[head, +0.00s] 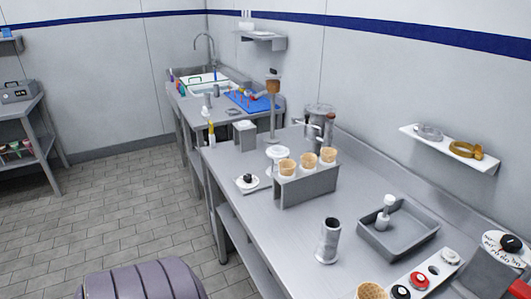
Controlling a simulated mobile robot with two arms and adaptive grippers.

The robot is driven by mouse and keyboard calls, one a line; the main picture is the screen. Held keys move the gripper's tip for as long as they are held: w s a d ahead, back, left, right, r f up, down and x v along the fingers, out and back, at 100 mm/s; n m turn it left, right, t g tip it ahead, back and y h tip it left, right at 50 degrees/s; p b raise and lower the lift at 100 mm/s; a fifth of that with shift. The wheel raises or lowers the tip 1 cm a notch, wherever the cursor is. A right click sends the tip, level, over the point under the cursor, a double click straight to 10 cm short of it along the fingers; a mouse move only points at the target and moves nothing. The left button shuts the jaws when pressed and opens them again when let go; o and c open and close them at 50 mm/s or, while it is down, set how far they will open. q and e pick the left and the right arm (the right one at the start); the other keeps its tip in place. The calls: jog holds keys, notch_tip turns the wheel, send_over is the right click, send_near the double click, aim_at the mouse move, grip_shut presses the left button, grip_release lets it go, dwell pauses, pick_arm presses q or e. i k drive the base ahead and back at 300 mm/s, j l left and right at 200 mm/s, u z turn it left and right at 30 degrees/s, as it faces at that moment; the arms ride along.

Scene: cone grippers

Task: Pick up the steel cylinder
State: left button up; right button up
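A steel cylinder (328,243) stands upright on the near part of the metal worktable (270,225). It is tall and shiny, with a dark opening at the top and a wider foot. Nothing touches it. Smaller grey cylindrical pieces (211,98) stand on the farther counter. Neither of my grippers is in view.
A metal holder with several wafer cones (307,189) stands behind the cylinder. A grey tray (385,246) with a white-topped piece lies to its right. Another cone (371,291) and a strip of coloured knobs (425,277) are nearer. The table left of the cylinder is clear.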

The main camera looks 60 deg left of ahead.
aim_at(326, 253)
jog(key=u, duration=1.2)
jog(key=i+j+z, duration=0.15)
jog(key=j, duration=0.25)
